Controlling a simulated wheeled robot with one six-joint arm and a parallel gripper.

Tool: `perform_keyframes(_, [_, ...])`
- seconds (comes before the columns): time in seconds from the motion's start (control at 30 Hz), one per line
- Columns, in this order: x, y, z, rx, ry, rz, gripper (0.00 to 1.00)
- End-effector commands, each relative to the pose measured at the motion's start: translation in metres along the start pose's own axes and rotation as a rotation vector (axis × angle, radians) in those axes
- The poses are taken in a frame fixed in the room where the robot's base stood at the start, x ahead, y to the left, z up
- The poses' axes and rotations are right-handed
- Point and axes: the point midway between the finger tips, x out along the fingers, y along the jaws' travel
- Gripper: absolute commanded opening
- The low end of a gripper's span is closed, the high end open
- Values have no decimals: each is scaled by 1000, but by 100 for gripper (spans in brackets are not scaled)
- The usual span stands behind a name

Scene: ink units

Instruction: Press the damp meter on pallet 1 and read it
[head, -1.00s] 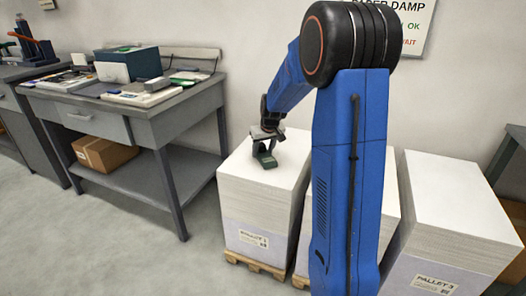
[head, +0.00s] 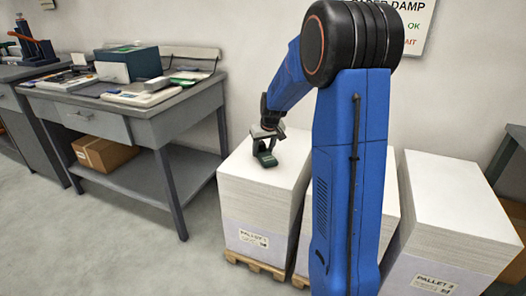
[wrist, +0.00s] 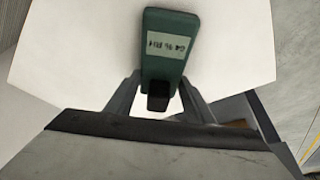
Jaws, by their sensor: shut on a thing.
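The damp meter, a dark green block (head: 266,159), is on the white top of the left paper stack (head: 243,185), whose label appears to read Pallet 1. My gripper (head: 267,133) comes down on it from above. In the wrist view the meter (wrist: 168,55) sits between my two fingers (wrist: 158,98), which are shut on its near, dark end.
Two more paper stacks stand to the right; the rightmost (head: 455,210) is labelled Pallet 3. My arm hides much of the middle one. A grey workbench (head: 150,115) with boxes and papers stands left. A wall sign (head: 408,25) shows PAPER DAMP, partly hidden by my arm. Floor in front is clear.

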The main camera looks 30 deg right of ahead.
Motion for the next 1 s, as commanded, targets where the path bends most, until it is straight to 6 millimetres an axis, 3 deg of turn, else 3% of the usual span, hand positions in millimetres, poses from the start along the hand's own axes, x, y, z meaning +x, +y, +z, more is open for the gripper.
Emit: perform_keyframes(1.0, [-58,0,-24,0,3,1,20])
